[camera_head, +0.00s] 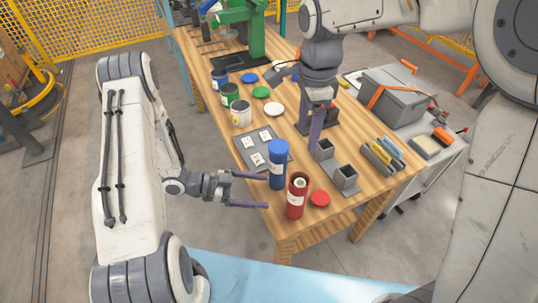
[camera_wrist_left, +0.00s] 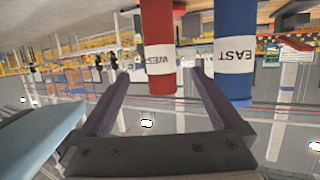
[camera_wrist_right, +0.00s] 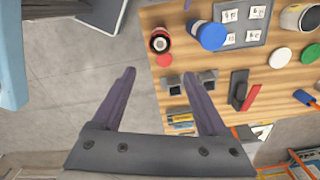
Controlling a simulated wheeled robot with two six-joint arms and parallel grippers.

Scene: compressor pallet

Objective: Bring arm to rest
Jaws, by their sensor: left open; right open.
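My left gripper (camera_head: 266,190) is open and empty at the table's left edge, its fingers pointing toward a blue can (camera_head: 278,165) and a red can (camera_head: 297,197). In the left wrist view, which looks upside down, the red can (camera_wrist_left: 160,50) marked WEST stands beyond the fingertips and the blue can (camera_wrist_left: 235,55) marked EAST is to its right. My right gripper (camera_head: 316,140) is open and points down over the table. In the right wrist view its fingers (camera_wrist_right: 159,73) hold nothing. The far finger is partly hidden in the head view.
The wooden table (camera_head: 225,110) carries a label plate (camera_head: 250,150), grey square holders (camera_head: 345,177), a red lid (camera_head: 320,198), several other cans and lids, and a green machine (camera_head: 240,25). A grey box (camera_head: 392,98) stands on the right.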

